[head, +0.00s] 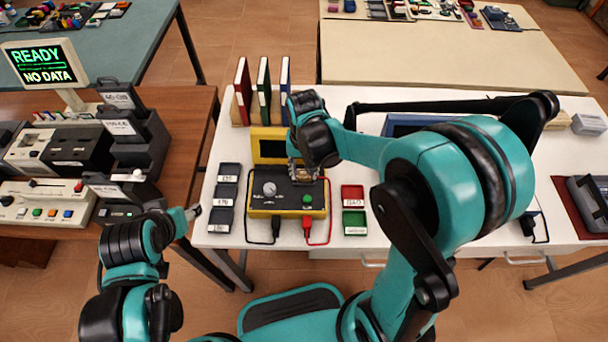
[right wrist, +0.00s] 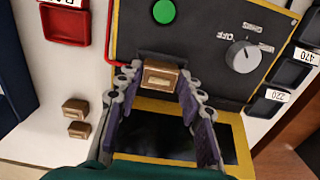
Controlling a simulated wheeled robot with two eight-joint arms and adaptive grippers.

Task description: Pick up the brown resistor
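A brown block with a pale top patch, which looks like the resistor (right wrist: 160,76), is at the dark face of the yellow-framed tester (head: 262,202). My right gripper (right wrist: 159,80) has its fingers on either side of it. They look open, with narrow gaps at most; contact is hard to judge. In the head view the right gripper (head: 303,172) is over the tester's upper right and its wrist hides much of this area. Two smaller brown blocks (right wrist: 75,108) lie on the white table beside the tester. My left gripper (head: 193,212) is off the white table's left edge, its fingers too small to read.
Dark labelled bins (head: 226,195) stand left of the tester; a red bin (head: 352,193) and a green bin (head: 354,218) stand right. Upright binders (head: 264,90) stand behind. Black and red leads hang at the tester's front. A brown desk (head: 185,105) with devices is at left.

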